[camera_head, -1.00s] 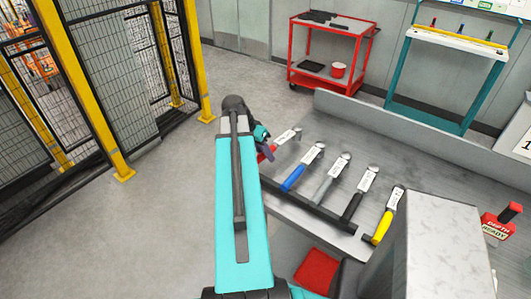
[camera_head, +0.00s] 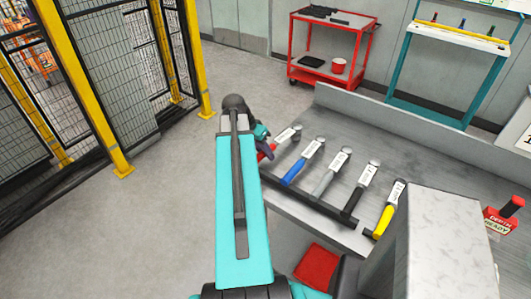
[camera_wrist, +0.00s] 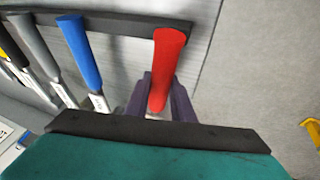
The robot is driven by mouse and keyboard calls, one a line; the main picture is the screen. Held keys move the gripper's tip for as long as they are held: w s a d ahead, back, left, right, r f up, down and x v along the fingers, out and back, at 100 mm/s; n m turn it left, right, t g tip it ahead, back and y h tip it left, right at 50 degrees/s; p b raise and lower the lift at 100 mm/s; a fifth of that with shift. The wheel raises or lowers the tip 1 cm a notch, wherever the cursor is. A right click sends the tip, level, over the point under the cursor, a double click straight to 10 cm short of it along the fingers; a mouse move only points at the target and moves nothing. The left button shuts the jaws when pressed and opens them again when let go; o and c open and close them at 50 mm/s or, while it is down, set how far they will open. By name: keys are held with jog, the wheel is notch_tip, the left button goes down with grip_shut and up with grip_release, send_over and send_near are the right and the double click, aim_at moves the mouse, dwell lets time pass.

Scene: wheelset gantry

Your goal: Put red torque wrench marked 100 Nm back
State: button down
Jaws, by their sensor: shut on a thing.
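The red torque wrench (camera_wrist: 168,60) is between the fingers of my gripper (camera_wrist: 160,95) in the wrist view, and the gripper is shut on its red handle. In the head view the red wrench (camera_head: 287,139) lies at the left end of the row on the grey bench, its handle partly hidden by my gripper (camera_head: 266,150). The handle meets the dark rail (camera_wrist: 110,24); whether it rests on it I cannot tell. The 100 Nm marking is too small to read.
Blue (camera_head: 303,162), grey (camera_head: 331,171), black (camera_head: 360,190) and yellow (camera_head: 389,210) wrenches lie to the right on the bench (camera_head: 430,165). A red cart (camera_head: 331,50) and a teal stand (camera_head: 445,75) are behind. Yellow-posted fencing (camera_head: 80,90) stands left; the floor between is clear.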

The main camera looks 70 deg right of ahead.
jog(key=shift+f, duration=0.35)
jog(key=c, duration=1.4)
grip_release()
jog(key=shift+c, duration=0.2)
jog(key=shift+r, duration=0.1)
jog(key=b+v, duration=0.4)
jog(key=v, duration=0.9)
jog(key=shift+w+a+r, duration=0.15)
jog(key=shift+w+r, duration=0.05)
jog(key=shift+r, duration=0.05)
